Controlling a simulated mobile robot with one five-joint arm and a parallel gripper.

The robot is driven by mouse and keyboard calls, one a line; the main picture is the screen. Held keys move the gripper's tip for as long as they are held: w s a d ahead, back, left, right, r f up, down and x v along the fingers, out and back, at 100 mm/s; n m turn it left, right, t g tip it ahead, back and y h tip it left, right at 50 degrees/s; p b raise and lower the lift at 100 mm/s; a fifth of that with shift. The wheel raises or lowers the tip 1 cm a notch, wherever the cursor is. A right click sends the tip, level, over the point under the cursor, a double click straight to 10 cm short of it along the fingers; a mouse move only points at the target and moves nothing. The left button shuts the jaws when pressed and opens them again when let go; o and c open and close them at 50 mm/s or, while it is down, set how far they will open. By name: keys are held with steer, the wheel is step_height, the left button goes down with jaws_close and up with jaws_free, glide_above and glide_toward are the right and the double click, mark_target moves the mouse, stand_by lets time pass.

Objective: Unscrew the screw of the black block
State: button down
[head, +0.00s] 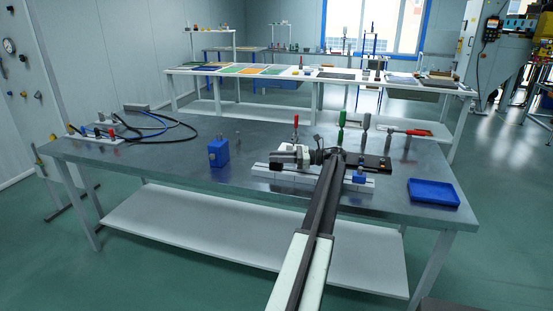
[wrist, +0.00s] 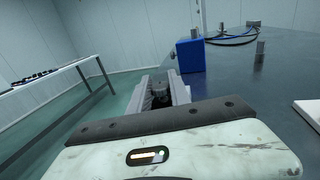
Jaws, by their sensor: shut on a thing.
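My gripper (head: 284,158) is above the white rail of the fixture on the metal table, pointing left in the head view. In the wrist view its two grey jaws (wrist: 160,92) are closed around a dark round piece (wrist: 158,87) that looks like a ridged screw head. The body below that piece is hidden by the gripper, so I cannot make out the black block under it. A dark flat piece (head: 376,164) lies right of my arm in the head view. I cannot tell whether it belongs to the block.
A blue block (head: 218,153) stands left of the gripper; it also shows in the wrist view (wrist: 190,55). The white rail (head: 262,170) runs under my arm, with a small blue piece (head: 360,176) on it. A blue tray (head: 433,193) sits at right. Red and green handles stand behind.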

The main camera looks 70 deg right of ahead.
steer(key=shift+a+f, duration=0.1)
steer(key=c, duration=1.2)
jaws_free()
steer(key=shift+w, duration=0.1)
steer(key=shift+r+p, duration=0.3)
step_height(320, 180, up, 3)
steer(key=p, duration=0.3)
steer(key=shift+r, duration=0.1)
steer(key=shift+s+a+r+p, duration=0.2)
steer(key=shift+s+a+p, duration=0.1)
steer(key=shift+a, duration=0.35)
steer(key=s+a, duration=0.5)
steer(key=a, duration=0.8)
steer(key=shift+a+r+p, duration=0.35)
steer(key=shift+r+p, duration=0.05)
